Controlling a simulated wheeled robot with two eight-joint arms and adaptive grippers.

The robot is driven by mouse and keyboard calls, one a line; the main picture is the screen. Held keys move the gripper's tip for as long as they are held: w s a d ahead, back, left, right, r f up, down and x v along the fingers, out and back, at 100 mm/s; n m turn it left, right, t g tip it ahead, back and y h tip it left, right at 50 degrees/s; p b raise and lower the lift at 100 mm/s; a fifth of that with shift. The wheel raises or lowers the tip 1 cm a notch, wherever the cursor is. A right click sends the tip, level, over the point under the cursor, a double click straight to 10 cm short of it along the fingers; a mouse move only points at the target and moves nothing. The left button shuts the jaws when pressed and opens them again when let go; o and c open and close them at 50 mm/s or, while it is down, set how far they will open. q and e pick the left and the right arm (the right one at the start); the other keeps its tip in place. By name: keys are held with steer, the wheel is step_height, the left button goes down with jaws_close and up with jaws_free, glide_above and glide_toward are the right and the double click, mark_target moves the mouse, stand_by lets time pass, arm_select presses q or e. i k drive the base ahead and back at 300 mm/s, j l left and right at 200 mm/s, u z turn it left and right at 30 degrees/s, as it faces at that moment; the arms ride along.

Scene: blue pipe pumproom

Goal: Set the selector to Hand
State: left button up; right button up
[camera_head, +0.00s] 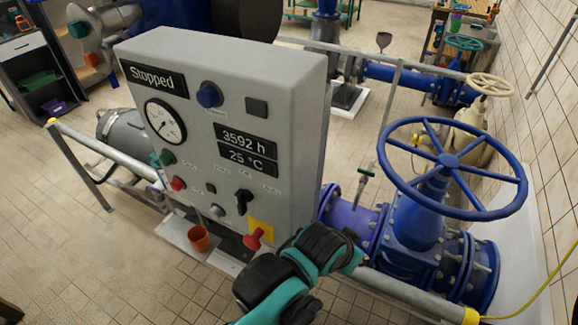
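The selector (243,202) is a black knob on the lower right of the grey control panel's sloping front. Small labels lie around it, too small to read surely. Its handle looks roughly upright, and I cannot tell which label it points to. The grey control panel (290,110) shows "Stopped" on its top display (153,80). One of my arms, teal and black, comes up from the bottom centre and ends right of the panel's lower edge. No gripper fingertips can be made out, and nothing touches the selector.
The panel also carries a dial gauge (165,121), a blue knob (209,95), and a red button (178,184). A red mushroom-shaped button on yellow (255,238) sits below the selector. A blue handwheel (450,160) and pipes fill the right. Tiled floor is open at lower left.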

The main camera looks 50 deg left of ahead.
mark_target(242, 197)
steer(key=k+u, duration=0.1)
steer(key=u, duration=0.3)
steer(key=k+u, duration=0.15)
steer(key=u, duration=0.25)
steer(key=j+u, duration=0.15)
steer(key=u, duration=0.25)
steer(key=j+u, duration=0.15)
steer(key=u, duration=0.25)
steer(key=k+j+u, duration=0.15)
steer(key=k+j, duration=0.5)
